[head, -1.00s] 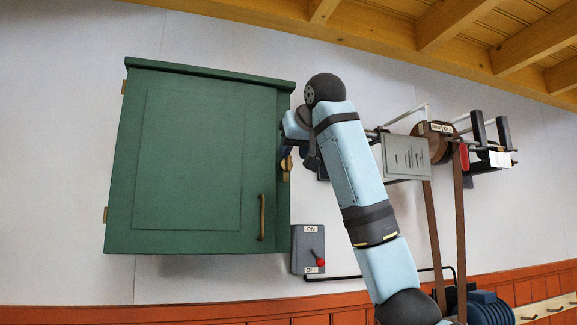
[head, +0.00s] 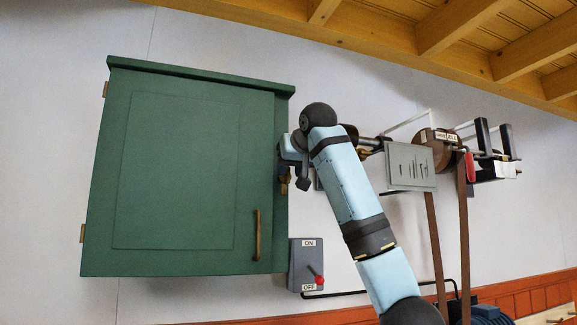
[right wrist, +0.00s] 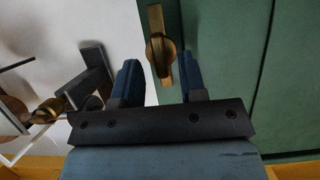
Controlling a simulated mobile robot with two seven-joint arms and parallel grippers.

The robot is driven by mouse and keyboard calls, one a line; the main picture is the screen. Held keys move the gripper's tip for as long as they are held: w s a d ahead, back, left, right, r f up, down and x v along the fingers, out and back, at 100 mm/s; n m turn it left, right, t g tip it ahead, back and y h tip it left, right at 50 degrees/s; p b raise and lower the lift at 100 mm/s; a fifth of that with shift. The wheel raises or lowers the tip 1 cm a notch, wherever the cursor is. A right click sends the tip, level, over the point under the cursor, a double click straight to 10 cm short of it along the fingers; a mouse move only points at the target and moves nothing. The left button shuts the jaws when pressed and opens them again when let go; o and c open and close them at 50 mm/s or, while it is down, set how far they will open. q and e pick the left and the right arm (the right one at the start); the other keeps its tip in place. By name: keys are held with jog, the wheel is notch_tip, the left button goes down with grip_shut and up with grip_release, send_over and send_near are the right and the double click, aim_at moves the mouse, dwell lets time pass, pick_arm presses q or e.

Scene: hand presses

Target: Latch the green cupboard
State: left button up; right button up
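The green cupboard (head: 180,180) hangs on the wall at left in the head view. Its door looks shut, with a brass handle (head: 257,235) low on the right. A brass latch (head: 284,182) sits by the cupboard's right edge, partly hidden by my right gripper (head: 286,160). In the right wrist view the latch (right wrist: 159,48) is a narrow bar on a round base, lying lengthwise up the picture. My right gripper (right wrist: 160,78) is open, its two dark fingers apart, with the latch in line with the gap between them. Contact cannot be told. My left gripper is not in view.
To the right are a grey plate (head: 410,166), a brown pulley (head: 440,150) and belts. A wooden ceiling (head: 430,30) runs above.

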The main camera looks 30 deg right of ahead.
jog(key=shift+w+d, duration=0.1)
jog(key=shift+w, duration=0.2)
jog(key=shift+s, duration=0.1)
jog(key=shift+w+f, duration=0.2)
jog(key=shift+w, duration=0.15)
grip_shut()
